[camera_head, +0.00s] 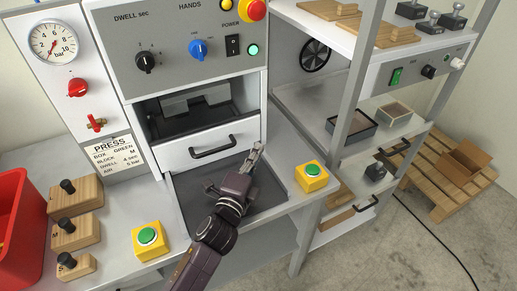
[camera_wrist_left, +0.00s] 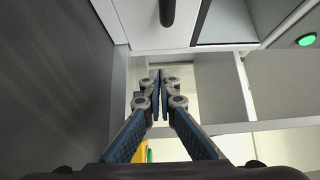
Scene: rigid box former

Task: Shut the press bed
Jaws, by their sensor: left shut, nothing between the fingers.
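The press bed (camera_head: 208,150) is a white drawer-like front with a black bar handle (camera_head: 213,146), below the press's grey control panel. A dark interior shows above and behind the front, so the bed appears pulled out, though how far is hard to tell. My left gripper (camera_head: 257,152) is just right of the handle, near the front's right end, with its fingers together and empty. In the left wrist view, the fingers of my left gripper (camera_wrist_left: 158,78) are shut, with the handle (camera_wrist_left: 167,12) beyond them at the top. My right gripper is not in view.
Green buttons on yellow boxes stand left (camera_head: 147,236) and right (camera_head: 312,172) on the bench. Wooden blocks (camera_head: 76,230) and a red bin (camera_head: 18,200) are at the left. A grey post (camera_head: 345,110) and shelves stand right. A dark recessed surface (camera_head: 190,200) lies under the arm.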

